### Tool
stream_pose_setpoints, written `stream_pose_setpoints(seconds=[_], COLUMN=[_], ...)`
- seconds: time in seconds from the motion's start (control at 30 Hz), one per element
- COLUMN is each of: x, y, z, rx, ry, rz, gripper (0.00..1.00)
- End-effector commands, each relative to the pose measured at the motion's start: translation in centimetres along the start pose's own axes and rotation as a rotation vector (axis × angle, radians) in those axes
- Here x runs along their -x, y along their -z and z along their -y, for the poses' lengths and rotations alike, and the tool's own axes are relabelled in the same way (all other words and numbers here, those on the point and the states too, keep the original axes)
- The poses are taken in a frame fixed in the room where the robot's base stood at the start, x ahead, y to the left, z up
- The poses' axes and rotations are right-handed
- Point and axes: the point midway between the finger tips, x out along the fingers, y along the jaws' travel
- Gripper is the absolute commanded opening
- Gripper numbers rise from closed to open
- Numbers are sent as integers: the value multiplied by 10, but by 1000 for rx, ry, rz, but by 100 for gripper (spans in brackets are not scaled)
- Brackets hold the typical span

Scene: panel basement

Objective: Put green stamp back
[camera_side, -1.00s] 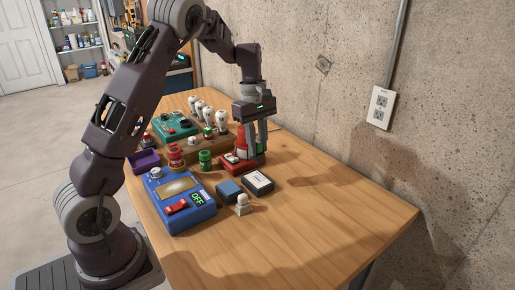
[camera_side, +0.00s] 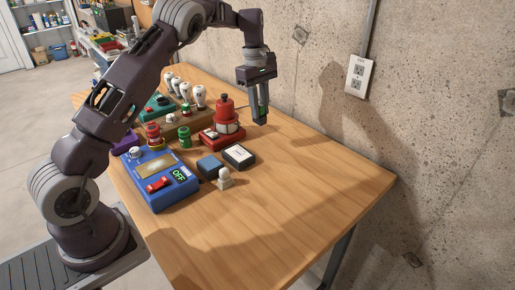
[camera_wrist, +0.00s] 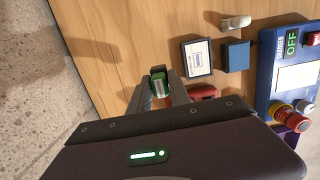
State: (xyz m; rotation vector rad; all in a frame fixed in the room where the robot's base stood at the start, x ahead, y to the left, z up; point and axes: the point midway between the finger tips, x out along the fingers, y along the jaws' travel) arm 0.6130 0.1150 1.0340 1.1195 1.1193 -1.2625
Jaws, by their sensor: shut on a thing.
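My gripper (camera_side: 262,118) hangs above the right side of the table, just right of the red device (camera_side: 227,122). It is shut on a small green thing, which I take to be the green stamp (camera_wrist: 158,82). In the wrist view the stamp shows a green end between the two fingers. Several white-handled stamps (camera_side: 199,97) stand in a wooden rack (camera_side: 172,127) toward the back of the table.
A blue box with an OFF display (camera_side: 160,178) is at the front left. A blue pad (camera_side: 210,166), a white-topped pad (camera_side: 239,156) and a small white-knobbed piece (camera_side: 225,180) lie mid-table. A green cylinder (camera_side: 184,137) stands near the rack. The table's right side is clear; the wall is behind.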

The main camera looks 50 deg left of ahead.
Motion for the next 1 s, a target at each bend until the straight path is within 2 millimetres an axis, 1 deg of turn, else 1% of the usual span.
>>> stream_pose_setpoints(seconds=[0.1, 0.27, 0.4, 0.43, 0.53, 0.87, 0.9, 0.97, 1.0], x=[-25, -53, -83, -88, -96, -99, -99, -99, -99], y=[2, 6, 9, 10, 11, 12, 12, 12, 12], z=[-1, -2, -1, -1, -2, -2, -2, -2, -2], rx=[0, 0, 0, 0, -1, -1, -1, -1, -1], ry=[6, 4, 5, 4, 2, 1, 0, 0, 0], rz=[1, 1, 1, 1, 0, -1, -1, -1, -1], gripper=[0, 0, 0, 0, 0, 0, 29, 41, 45])
